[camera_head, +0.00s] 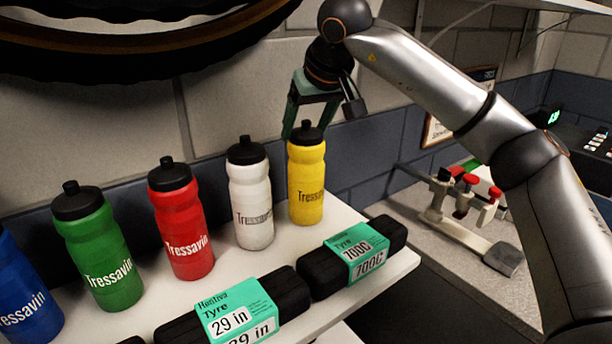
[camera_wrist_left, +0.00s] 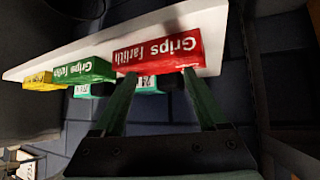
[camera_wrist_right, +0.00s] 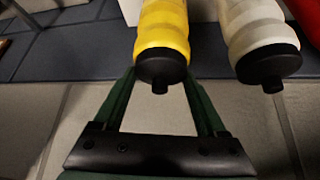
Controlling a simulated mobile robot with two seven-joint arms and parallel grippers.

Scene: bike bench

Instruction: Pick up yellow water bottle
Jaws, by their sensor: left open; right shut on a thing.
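The yellow water bottle (camera_head: 306,182) with a black cap stands upright at the right end of the row of bottles on the white shelf. My right gripper (camera_head: 305,128) comes down from above and behind it. In the right wrist view its fingers (camera_wrist_right: 161,74) lie on either side of the yellow bottle (camera_wrist_right: 162,30) near the cap, shut on it. The bottle appears to be still on the shelf. My left gripper (camera_wrist_left: 159,76) is open and empty, its fingertips in front of a red grips box (camera_wrist_left: 170,45). It does not show in the head view.
A white bottle (camera_head: 251,200) stands close left of the yellow one, then red (camera_head: 181,225), green (camera_head: 99,255) and blue (camera_head: 22,300) bottles. Tyre boxes (camera_head: 354,256) lie along the shelf front. A wall is behind; a workbench with a red-handled tool (camera_head: 467,195) is at right.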

